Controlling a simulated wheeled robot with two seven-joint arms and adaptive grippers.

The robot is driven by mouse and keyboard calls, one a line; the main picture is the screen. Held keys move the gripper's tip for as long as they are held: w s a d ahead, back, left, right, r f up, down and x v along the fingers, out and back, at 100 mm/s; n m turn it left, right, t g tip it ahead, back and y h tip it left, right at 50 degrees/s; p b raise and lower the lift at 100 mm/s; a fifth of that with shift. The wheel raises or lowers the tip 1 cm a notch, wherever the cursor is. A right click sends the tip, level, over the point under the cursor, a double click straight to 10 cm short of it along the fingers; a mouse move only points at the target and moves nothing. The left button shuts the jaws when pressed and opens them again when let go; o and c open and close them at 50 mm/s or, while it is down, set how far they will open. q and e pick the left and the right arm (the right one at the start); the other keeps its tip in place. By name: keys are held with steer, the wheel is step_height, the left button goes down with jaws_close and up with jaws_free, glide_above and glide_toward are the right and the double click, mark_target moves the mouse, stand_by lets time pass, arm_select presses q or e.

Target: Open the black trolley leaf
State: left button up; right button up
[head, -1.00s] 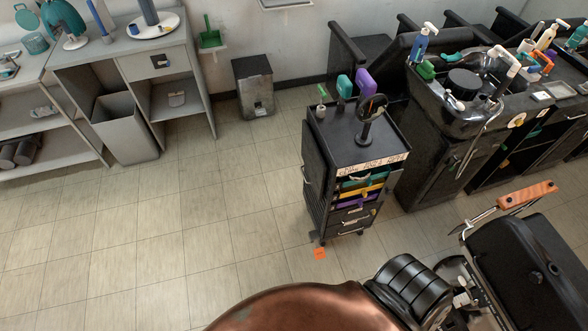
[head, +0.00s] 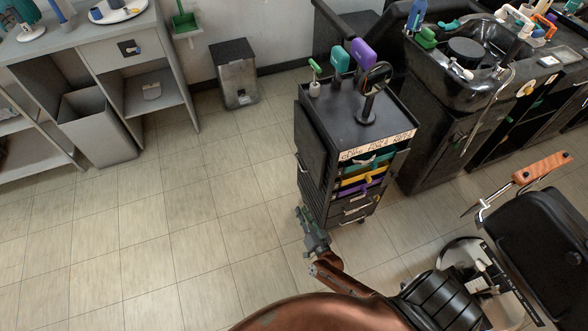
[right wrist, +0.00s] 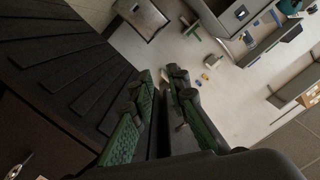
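The black trolley (head: 373,128) stands right of centre in the head view, upright on the floor. Its dark left side panel (head: 310,150), which appears to be the leaf, stands flat against the body, with a small handle low on it. My right gripper (head: 303,214) is low by the trolley's front left corner, just below that panel. In the right wrist view the green-padded fingers of this gripper (right wrist: 160,76) are spread apart. A dark strip shows between them; I cannot tell whether it is the leaf's edge. Dark slats (right wrist: 60,50) fill the upper left. My left gripper is out of view.
Bottles and a round mirror (head: 376,76) stand on the trolley top. A black wash basin unit (head: 440,120) is close on the right, a black chair (head: 545,240) at lower right. A metal bin (head: 234,75) stands behind. The floor left of the trolley is clear.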

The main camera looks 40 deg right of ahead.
steer(key=shift+w+d+r+m+h+b, duration=1)
steer(key=shift+w+d+r+m+h, duration=0.3)
steer(key=shift+w+r+m, duration=0.7)
steer(key=shift+w+d+r+m+h+b, duration=1.1)
steer(key=shift+w+r+m+h, duration=0.35)
steer(key=shift+w+r, duration=0.9)
steer(key=shift+w+d+r+m+h+b, duration=0.9)
steer(key=shift+w+d+r+m+h, duration=0.45)
steer(key=shift+w+r+m, duration=0.65)
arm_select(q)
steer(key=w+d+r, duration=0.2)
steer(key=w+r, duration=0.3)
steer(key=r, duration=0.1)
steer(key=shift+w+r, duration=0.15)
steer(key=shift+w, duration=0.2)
arm_select(e)
steer(key=shift+w+n, duration=0.25)
steer(key=shift+w, duration=0.05)
steer(key=shift+c, duration=0.2)
jaws_close()
